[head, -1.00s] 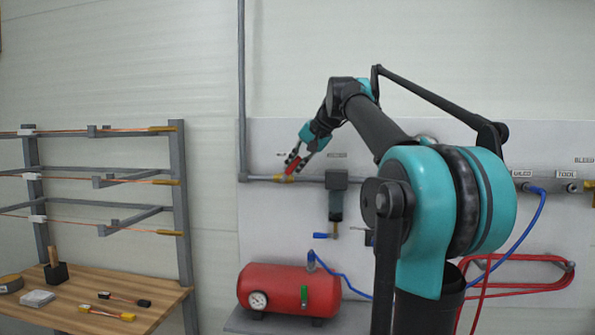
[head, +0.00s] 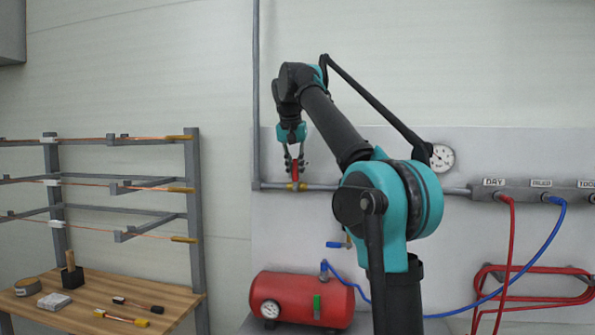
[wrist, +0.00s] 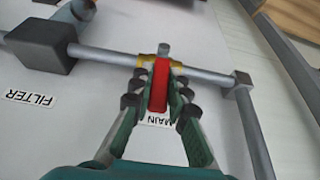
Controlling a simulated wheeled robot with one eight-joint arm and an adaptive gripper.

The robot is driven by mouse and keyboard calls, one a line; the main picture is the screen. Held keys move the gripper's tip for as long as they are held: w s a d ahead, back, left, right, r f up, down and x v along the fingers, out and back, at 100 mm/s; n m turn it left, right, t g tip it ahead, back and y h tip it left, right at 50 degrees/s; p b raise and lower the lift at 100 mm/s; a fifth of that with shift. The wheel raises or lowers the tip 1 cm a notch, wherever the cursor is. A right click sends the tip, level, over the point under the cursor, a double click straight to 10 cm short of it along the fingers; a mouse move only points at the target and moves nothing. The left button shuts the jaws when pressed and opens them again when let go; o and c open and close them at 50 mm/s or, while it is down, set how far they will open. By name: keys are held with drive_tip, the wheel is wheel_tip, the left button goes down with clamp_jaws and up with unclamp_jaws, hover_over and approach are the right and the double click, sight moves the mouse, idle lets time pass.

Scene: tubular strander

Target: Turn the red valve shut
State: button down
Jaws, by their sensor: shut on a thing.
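The red valve handle (wrist: 159,84) stands between the two fingers of my gripper (wrist: 159,76) in the wrist view. The fingers are shut on it from both sides. The handle points away from a brass valve body (wrist: 152,61) on a grey pipe, about square to the pipe. In the head view, the red handle (head: 295,168) is roughly upright above the brass body (head: 296,187), with my gripper (head: 295,174) around it from above. The fingers partly hide the handle. A label reading MAIN (wrist: 164,122) lies behind the gripper.
The grey pipe (wrist: 108,58) runs to a filter block (wrist: 40,44) and an elbow (wrist: 242,78). Below in the head view are a blue-handled valve (head: 336,244) and a red tank (head: 300,297). A wooden bench (head: 80,312) and wire rack (head: 194,215) stand left.

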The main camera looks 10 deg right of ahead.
idle(0.4)
drive_tip(key=c, duration=1.5)
unclamp_jaws()
drive_tip(key=shift+o, duration=0.2)
drive_tip(key=v, duration=0.7)
drive_tip(key=shift+r, duration=0.2)
drive_tip(key=shift+s+a, duration=0.1)
drive_tip(key=shift+a, duration=0.05)
